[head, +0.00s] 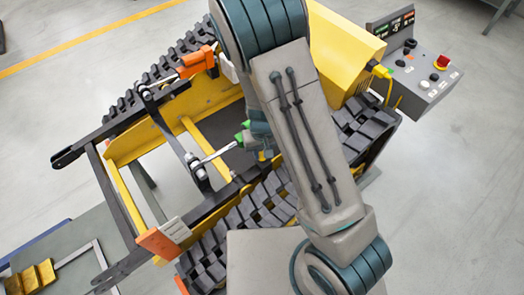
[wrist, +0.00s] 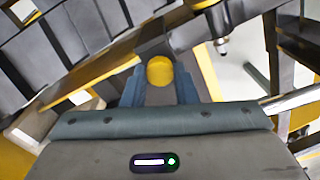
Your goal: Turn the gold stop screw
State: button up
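The gold stop screw shows in the wrist view as a round gold head (wrist: 160,71), between the two blue-grey fingers of my gripper (wrist: 160,80). The fingers lie along its left and right sides with no gap that I can see, so my gripper looks shut on it. In the head view my arm covers most of this spot, and the screw cannot be made out clearly there. The tracked carrier has a yellow frame (head: 122,185) and black tracks (head: 203,262).
A silver rod (head: 217,154) with a green end lies left of my arm. An orange clamp (head: 197,62) and an orange-and-white block (head: 164,238) sit on the frame. A control box (head: 425,72) is at upper right. Gold blocks (head: 30,278) lie at lower left. The right floor is clear.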

aim_at(262, 155)
jog(key=shift+m+p, duration=0.35)
jog(key=shift+m, duration=2.05)
jog(key=o, duration=1)
notch_tip(262, 155, up, 14)
jog(key=shift+p, duration=0.3)
